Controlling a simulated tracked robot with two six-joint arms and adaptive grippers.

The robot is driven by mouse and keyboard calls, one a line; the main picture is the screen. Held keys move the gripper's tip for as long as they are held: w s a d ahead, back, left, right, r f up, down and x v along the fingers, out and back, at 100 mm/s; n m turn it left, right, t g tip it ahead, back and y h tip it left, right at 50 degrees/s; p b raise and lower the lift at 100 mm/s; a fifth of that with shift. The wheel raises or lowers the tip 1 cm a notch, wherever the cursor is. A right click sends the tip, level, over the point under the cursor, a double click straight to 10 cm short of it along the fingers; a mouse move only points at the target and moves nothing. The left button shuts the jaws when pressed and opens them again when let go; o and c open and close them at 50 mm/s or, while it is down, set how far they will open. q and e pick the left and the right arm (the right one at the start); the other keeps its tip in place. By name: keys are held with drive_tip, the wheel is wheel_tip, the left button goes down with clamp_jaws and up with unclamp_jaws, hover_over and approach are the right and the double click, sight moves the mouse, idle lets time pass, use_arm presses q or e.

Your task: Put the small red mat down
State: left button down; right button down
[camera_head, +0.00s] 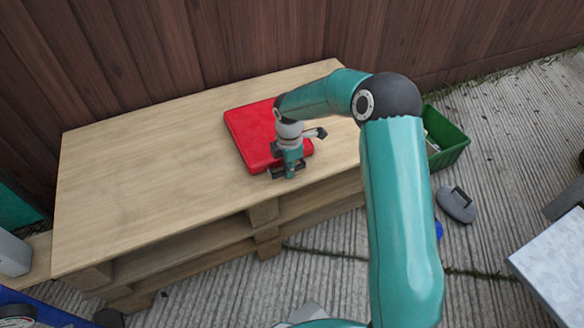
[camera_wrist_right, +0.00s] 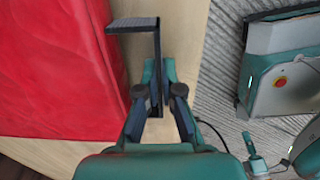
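The small red mat (camera_head: 252,139) is flat over the wooden pallet table (camera_head: 140,170), towards its right half. I cannot tell whether its underside touches the wood all over. In the right wrist view the mat (camera_wrist_right: 55,75) fills the left side, with a dark angled handle (camera_wrist_right: 132,25) at its edge. My right gripper (camera_head: 288,172) is at the mat's front edge, its fingers (camera_wrist_right: 158,95) closed in on both sides of that handle. My arm hides part of the mat's right side. My left gripper is out of view.
A dark wooden fence stands behind the table. A green crate (camera_head: 445,140) and a grey object with a handle (camera_head: 456,205) are on the concrete to the right. A grey metal surface (camera_head: 555,262) is at the lower right. The table's left half is clear.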

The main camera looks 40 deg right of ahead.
drive_tip(key=c, duration=1.3)
unclamp_jaws()
wheel_tip(320, 180, up, 12)
drive_tip(key=p, duration=0.4)
drive_tip(key=shift+s, duration=0.15)
